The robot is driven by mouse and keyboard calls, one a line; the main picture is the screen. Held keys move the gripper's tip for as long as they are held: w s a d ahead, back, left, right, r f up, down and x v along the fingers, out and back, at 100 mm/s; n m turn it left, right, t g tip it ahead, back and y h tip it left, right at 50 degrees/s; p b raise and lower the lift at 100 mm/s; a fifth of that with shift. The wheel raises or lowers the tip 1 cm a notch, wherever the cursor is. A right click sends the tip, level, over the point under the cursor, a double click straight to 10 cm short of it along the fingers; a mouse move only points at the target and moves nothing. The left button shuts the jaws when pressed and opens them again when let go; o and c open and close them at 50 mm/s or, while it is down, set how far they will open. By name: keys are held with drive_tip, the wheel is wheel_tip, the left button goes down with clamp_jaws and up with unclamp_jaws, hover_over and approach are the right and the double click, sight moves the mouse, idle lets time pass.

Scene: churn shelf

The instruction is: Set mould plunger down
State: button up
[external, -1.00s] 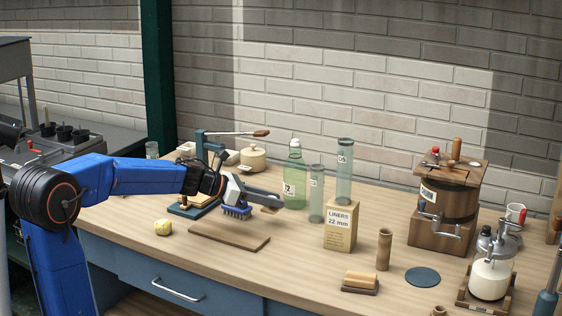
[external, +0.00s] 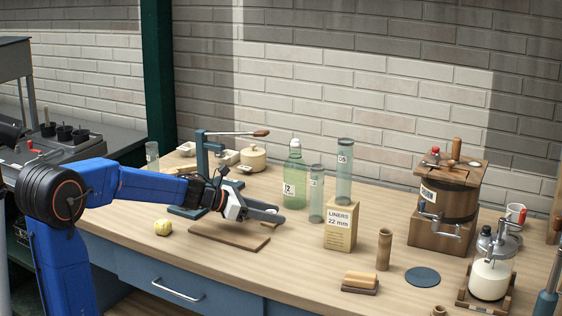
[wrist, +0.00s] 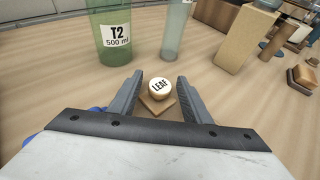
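The mould plunger (wrist: 159,88) shows in the wrist view as a round cream knob marked LEAF above a small square wooden base. It is between my fingers, with a gap on each side. My gripper (wrist: 160,77) is open around it, and the fingers do not appear to touch it. In the external view my gripper (external: 275,212) is low over the bench, near the right end of a flat wooden board (external: 226,238). The fingers hide most of the plunger there. Whether its base rests on the bench or the board's edge is hard to tell.
A green T2 bottle (external: 294,180) and clear tubes (external: 316,195) stand just behind. A liners box (external: 341,226) is to the right, and a lever press (external: 202,165) is behind my wrist. A yellow lump (external: 163,228) lies to the left. The bench front is mostly clear.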

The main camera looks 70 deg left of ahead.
drive_tip(key=shift+r, duration=0.15)
drive_tip(key=v, duration=1.2)
